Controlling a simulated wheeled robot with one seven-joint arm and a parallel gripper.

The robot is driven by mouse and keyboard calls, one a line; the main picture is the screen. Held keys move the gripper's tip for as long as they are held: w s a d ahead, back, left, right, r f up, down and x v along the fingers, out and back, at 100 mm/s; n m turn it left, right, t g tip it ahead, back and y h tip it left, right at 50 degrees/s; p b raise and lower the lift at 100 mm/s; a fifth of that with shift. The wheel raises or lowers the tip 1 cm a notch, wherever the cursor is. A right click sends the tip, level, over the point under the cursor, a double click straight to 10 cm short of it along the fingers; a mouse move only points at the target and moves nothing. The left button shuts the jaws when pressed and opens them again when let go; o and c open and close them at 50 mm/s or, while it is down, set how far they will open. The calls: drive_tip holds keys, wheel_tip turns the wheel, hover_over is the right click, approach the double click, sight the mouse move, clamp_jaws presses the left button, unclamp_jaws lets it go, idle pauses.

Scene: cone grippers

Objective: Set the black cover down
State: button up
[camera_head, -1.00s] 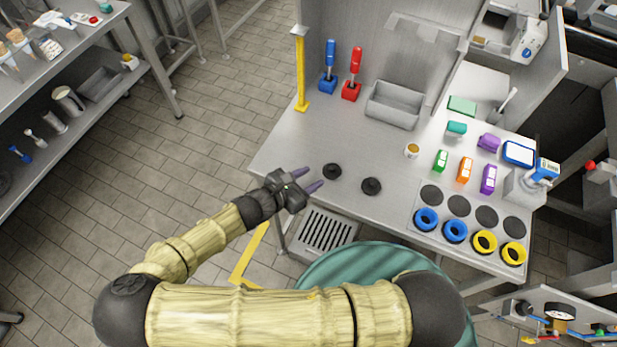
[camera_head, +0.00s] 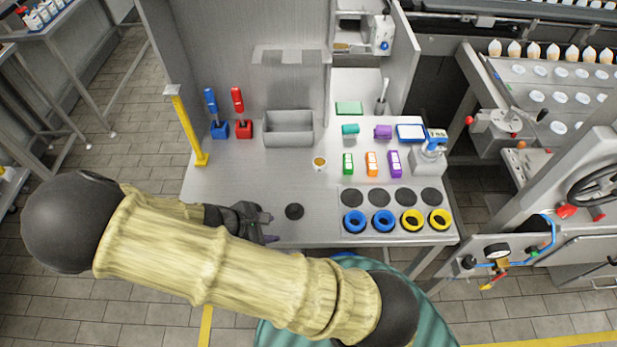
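A round black cover (camera_head: 294,211) lies flat on the steel table (camera_head: 228,184), near its front edge. My gripper (camera_head: 269,228) is just left of it, low over the table's front edge. Its two purple fingers point right and stand apart, and I see nothing held between them. A small gap shows between the fingers and this cover. The second black cover seen earlier to its left is not visible; my arm and gripper cover that area, so I cannot tell where it is.
Several black discs (camera_head: 378,198) lie in a row at the right, behind blue rings (camera_head: 354,221) and yellow rings (camera_head: 411,220). A small cup (camera_head: 320,163), coloured blocks (camera_head: 371,164) and a grey bin (camera_head: 289,129) stand farther back. A yellow post (camera_head: 187,131) rises at the left.

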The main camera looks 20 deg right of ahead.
drive_tip(key=s+d+r+m+y, duration=0.1)
drive_tip(key=d+r+m+y, duration=0.2)
drive_tip(key=d+r+m, duration=0.2)
drive_tip(key=d+r+m+t+y, duration=0.1)
drive_tip(key=d+r+m+y, duration=0.3)
drive_tip(key=r+m, duration=0.8)
drive_tip(key=shift+s+d+r, duration=0.35)
drive_tip(key=shift+d+r, duration=0.3)
drive_tip(key=shift+d, duration=0.1)
